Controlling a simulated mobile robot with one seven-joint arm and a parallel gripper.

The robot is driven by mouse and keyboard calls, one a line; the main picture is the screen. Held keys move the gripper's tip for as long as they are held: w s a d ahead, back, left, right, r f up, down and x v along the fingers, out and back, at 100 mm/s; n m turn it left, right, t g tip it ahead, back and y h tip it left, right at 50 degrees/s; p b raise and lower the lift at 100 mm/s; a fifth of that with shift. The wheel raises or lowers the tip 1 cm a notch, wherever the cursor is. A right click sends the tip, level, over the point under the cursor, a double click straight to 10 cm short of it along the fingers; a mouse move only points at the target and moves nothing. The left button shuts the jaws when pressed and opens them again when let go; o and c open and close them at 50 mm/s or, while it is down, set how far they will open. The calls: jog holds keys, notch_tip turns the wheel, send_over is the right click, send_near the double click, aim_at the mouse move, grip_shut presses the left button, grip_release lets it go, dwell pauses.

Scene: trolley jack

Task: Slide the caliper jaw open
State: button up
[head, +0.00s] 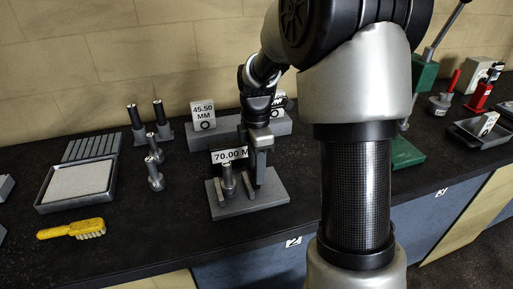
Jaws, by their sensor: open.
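I cannot tell for certain which part is the caliper jaw. A grey base plate (272,194) on the bench carries a sign reading "70.00 M" (229,155), its end hidden, and short upright posts (228,180). Behind it lies a long grey block (222,132) with a "45.50 MM" sign (203,113) at its left; another sign at its right is mostly hidden by my arm. My gripper (257,170) points down above the plate, right beside the "70.00 M" sign. It is open; contact with a post or jaw cannot be made out.
To the left are a grey tray (50,207), a yellow brush (72,229) and several dark-topped pins (155,177). A green stand (424,74) and a red tool (478,96) stand to the right. Bare black bench lies left of the plate.

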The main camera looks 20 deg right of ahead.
notch_tip(320, 180, up, 17)
jog(key=p, duration=0.1)
jog(key=shift+f, duration=0.1)
dwell(0.4)
jog(key=s+a+r+m+t+p, duration=0.2)
jog(key=s+m, duration=0.7)
jog(key=s, duration=0.1)
jog(key=s+a+r+m+t+p, duration=0.1)
jog(key=s+m+t+p, duration=0.1)
jog(key=s+m, duration=0.7)
jog(key=shift+s+a+r+t, duration=0.4)
jog(key=shift+s+t, duration=0.4)
jog(key=shift+s, duration=0.2)
